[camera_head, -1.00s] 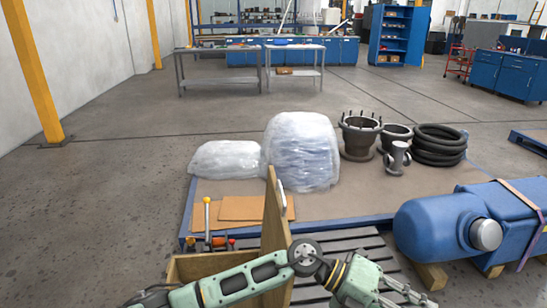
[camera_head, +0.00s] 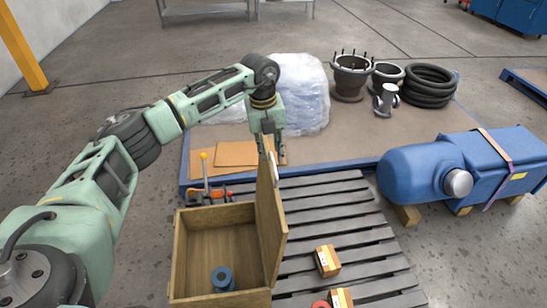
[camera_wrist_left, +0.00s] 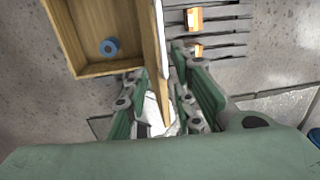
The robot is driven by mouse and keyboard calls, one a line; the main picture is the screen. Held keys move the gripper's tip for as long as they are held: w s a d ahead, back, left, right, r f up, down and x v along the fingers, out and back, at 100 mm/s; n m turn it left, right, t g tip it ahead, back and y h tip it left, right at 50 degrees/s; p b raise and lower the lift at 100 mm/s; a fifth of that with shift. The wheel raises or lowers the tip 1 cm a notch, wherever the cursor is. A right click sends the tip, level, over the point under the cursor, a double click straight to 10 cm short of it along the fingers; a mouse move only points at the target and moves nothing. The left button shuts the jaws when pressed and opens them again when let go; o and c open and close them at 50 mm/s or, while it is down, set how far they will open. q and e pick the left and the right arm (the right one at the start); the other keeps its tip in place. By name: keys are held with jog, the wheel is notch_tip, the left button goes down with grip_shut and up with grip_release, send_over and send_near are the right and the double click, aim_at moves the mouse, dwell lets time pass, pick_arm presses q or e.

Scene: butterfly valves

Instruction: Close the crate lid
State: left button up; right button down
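The wooden crate (camera_head: 179,258) stands open at the lower middle of the head view; it also shows in the left wrist view (camera_wrist_left: 105,69). Its lid (camera_head: 268,225) stands nearly upright along the crate's right side. A blue flanged part (camera_head: 222,279) is inside the crate. My left gripper (camera_head: 272,148) points down at the lid's far upper end. In the left wrist view the lid (camera_wrist_left: 157,60) reaches in between the two spread fingers (camera_wrist_left: 160,100), with gaps showing beside it. Contact is not clear. My right gripper is out of view.
Small orange-brown boxes (camera_head: 327,261) lie on the dark slatted pallet (camera_head: 350,215) right of the lid. A blue tank (camera_head: 425,172) lies at the right. Wrapped bundles and cardboard (camera_head: 235,152) lie behind.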

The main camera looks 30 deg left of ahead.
aim_at(274, 168)
pick_arm(q)
jog(key=f, duration=0.4)
jog(key=f+p, duration=0.1)
jog(key=f, duration=0.1)
jog(key=shift+w+d, duration=0.3)
jog(key=shift+d, duration=0.05)
jog(key=shift+c, duration=0.5)
grip_shut()
